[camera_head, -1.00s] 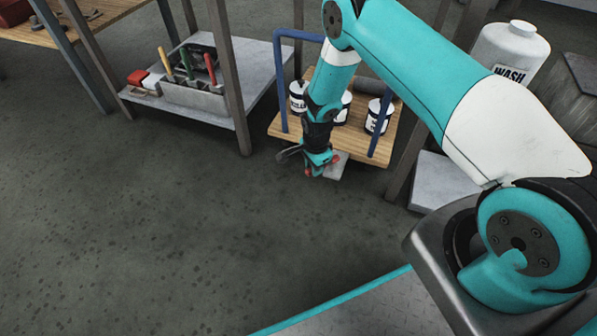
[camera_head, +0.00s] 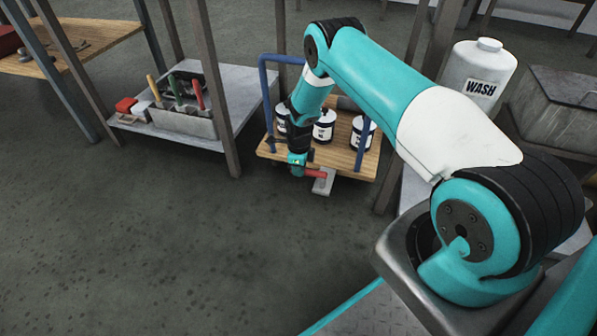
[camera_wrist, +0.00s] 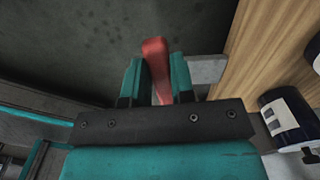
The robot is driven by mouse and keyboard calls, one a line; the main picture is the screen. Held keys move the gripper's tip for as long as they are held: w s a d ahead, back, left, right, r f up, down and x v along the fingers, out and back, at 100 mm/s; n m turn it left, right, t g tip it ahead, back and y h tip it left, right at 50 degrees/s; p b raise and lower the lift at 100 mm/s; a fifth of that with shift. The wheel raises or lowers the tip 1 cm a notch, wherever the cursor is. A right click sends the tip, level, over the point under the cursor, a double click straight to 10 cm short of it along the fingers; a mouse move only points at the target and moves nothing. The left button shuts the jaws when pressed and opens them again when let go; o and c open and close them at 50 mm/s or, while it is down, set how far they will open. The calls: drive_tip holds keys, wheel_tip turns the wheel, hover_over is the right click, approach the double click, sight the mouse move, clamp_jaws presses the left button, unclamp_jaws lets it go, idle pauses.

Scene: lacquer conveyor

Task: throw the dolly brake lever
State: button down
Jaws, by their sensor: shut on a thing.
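The dolly (camera_head: 352,170) is a low wooden deck with blue upright handles, carrying several labelled cans. At its front edge a grey bracket (camera_head: 324,182) bears the red brake lever (camera_head: 315,173), which points left toward my gripper (camera_head: 299,167). In the wrist view the red lever (camera_wrist: 157,65) stands between the two teal fingers of my gripper (camera_wrist: 157,82), which is shut on it. The lever's far part shows beyond the fingertips. The grey bracket (camera_wrist: 205,72) is just right of the fingers, beside the wooden deck (camera_wrist: 265,40).
A grey lower shelf (camera_head: 240,88) at left holds a tool caddy (camera_head: 190,122) and a red-capped box. Steel table legs stand on both sides of the dolly. A white WASH jug (camera_head: 478,65) is at right. The floor in front is clear.

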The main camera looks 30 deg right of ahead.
drive_tip(key=shift+w+d+m, duration=0.35)
drive_tip(key=shift+m, duration=0.15)
drive_tip(key=shift+r, duration=0.1)
drive_tip(key=c, duration=1)
unclamp_jaws()
drive_tip(key=shift+o, duration=0.2)
wheel_tip(320, 180, up, 17)
drive_tip(key=p, duration=0.7)
drive_tip(key=shift+r, duration=0.15)
drive_tip(key=shift+r, duration=0.1)
